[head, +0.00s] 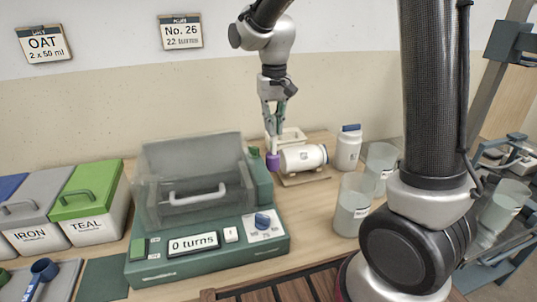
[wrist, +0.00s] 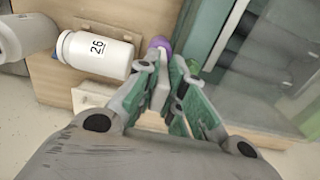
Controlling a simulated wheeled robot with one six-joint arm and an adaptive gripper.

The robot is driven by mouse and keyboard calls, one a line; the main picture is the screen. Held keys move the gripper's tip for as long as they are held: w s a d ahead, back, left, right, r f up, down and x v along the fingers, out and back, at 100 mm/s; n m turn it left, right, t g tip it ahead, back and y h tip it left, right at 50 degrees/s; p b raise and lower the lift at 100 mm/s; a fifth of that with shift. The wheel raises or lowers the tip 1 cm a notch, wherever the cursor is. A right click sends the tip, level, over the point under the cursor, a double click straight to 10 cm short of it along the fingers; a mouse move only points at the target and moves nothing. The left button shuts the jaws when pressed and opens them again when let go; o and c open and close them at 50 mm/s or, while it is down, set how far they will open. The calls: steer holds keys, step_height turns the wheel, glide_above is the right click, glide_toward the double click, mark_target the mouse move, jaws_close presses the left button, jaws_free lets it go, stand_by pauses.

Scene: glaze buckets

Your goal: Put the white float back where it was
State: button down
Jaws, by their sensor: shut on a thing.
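My gripper (head: 271,113) is shut on a slim pale piece, which looks like the white float (wrist: 160,92); the fingers cover much of it. My gripper also shows in the wrist view (wrist: 166,88). A purple rounded thing (head: 272,160) is just below the fingertips, and it shows beyond them in the wrist view (wrist: 160,45). I cannot tell whether it is joined to the pale piece. A white jar (head: 303,158) marked 26 lies on its side on a wooden stand (head: 304,179), right of the fingertips. A white open holder (head: 291,136) is behind it.
A green machine (head: 205,253) with a clear cover and a "0 turns" display stands left of my gripper. A white jar with a blue lid (head: 347,149) and clear beakers (head: 352,206) stand right. IRON and TEAL (head: 90,205) bins are far left.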

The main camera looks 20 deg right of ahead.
mark_target(273, 154)
step_height(273, 154, down, 9)
steer(key=shift+f, duration=0.15)
stand_by(0.4)
steer(key=c, duration=1.5)
jaws_free()
steer(key=shift+f, duration=0.1)
